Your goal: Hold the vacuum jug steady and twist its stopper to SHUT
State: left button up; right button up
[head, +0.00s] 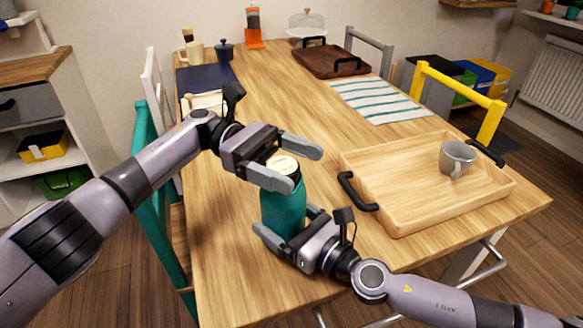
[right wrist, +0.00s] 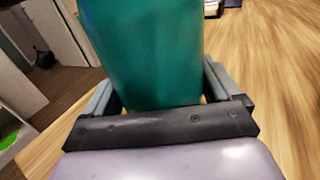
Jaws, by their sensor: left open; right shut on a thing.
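The vacuum jug (head: 282,208) is teal and stands upright near the table's front edge. Its stopper (head: 284,165) has a pale round top; any marking on it is too small to read. My left gripper (head: 296,166) is open, with one finger on each side of the stopper; I cannot tell if they touch it. My right gripper (head: 288,230) is shut on the jug's lower body. In the right wrist view the jug (right wrist: 145,50) fills the space between the fingers of the right gripper (right wrist: 158,90).
A wooden tray (head: 400,215) with black handles lies to the right, with a grey mug (head: 457,158) in it. A striped cloth (head: 380,100) and a dark tray (head: 331,61) lie farther back. A teal chair (head: 150,170) stands at the left edge. The table middle is clear.

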aim_at(291, 169)
pick_arm(q)
notch_tip(291, 169, up, 9)
jog(key=shift+f, duration=0.1)
dwell(0.4)
